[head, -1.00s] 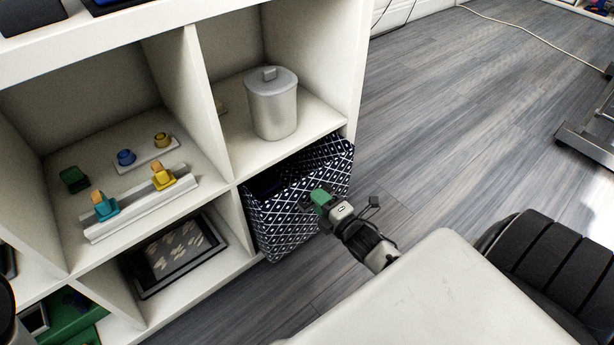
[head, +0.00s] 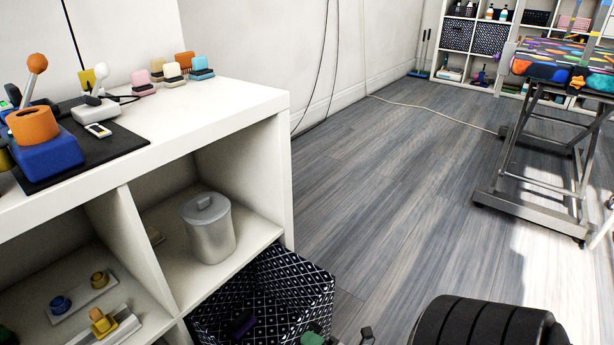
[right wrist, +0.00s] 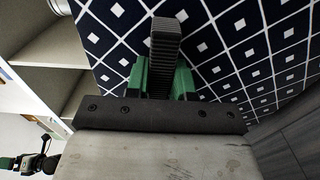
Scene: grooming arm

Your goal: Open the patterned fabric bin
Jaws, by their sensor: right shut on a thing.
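The patterned fabric bin (head: 312,290), navy with white diamonds, sits in the lower right cubby of the white shelf in the head view. It juts out past the shelf front, and its open top shows the inside. My right gripper (head: 312,339), green-tipped, is at the bin's front side, cut by the bottom edge. In the right wrist view its ridged finger (right wrist: 165,55) lies against the bin's patterned wall (right wrist: 235,50); it is shut on the bin. A green-tipped gripper, seemingly my left (right wrist: 22,163), shows small at lower left, its jaws unclear.
A grey lidded canister (head: 209,230) stands in the cubby above the bin. Toys and blocks sit on the white shelf top (head: 235,98). The grey wood floor (head: 390,190) right of the shelf is open, up to a metal-framed table (head: 535,190).

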